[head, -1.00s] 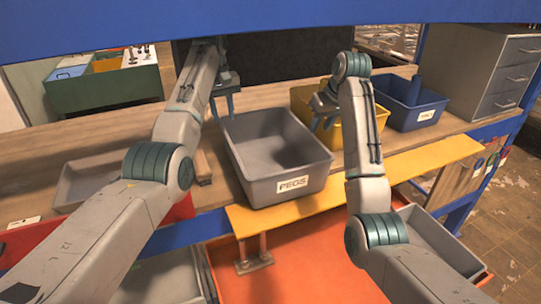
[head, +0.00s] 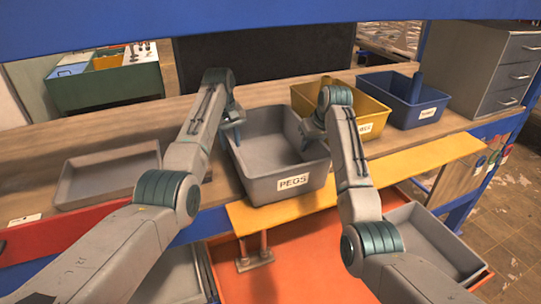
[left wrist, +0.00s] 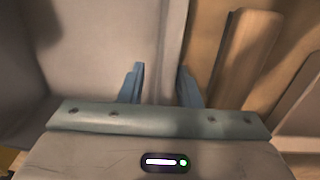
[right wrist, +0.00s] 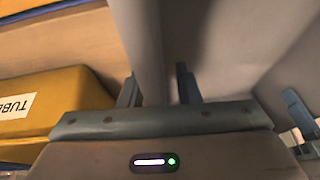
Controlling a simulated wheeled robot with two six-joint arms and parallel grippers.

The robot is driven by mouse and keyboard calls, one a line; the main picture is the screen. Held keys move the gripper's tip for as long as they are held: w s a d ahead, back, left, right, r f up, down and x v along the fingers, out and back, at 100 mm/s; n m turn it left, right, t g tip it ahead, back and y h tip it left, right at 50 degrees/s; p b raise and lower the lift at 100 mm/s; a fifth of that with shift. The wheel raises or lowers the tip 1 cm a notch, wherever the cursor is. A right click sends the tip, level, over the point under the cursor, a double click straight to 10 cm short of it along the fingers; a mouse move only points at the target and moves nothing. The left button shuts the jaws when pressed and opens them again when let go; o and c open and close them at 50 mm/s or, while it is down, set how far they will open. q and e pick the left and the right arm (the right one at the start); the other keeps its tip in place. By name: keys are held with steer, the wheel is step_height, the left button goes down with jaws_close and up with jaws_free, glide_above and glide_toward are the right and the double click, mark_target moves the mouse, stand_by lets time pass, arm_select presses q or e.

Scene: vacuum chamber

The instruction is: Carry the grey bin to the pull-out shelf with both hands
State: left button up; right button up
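The grey bin (head: 262,190), labelled PEGS, stands upright and empty on the workbench at its front edge. My left gripper (head: 233,132) is at the bin's left rim; in the left wrist view its fingers (left wrist: 160,85) stand apart, on either side of the bin wall (left wrist: 166,40). My right gripper (head: 308,136) is at the right rim; in the right wrist view its fingers (right wrist: 158,90) also stand apart around the wall (right wrist: 140,40). A yellow board (head: 400,172) runs along the bench front, and an orange surface (head: 300,245) lies lower; I cannot tell which is the pull-out shelf.
A yellow bin (head: 372,112) and a blue bin (head: 412,115) stand right of the grey bin. A shallow grey tray (head: 105,180) lies to the left. A blue beam (head: 270,32) crosses above. Another grey tray (head: 440,245) sits low at right.

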arm_select(q)
jaws_close()
arm_select(e)
jaws_close()
arm_select(q)
steer(key=shift+r, duration=0.1)
arm_select(e)
steer(key=shift+r, duration=0.1)
stand_by(1.0)
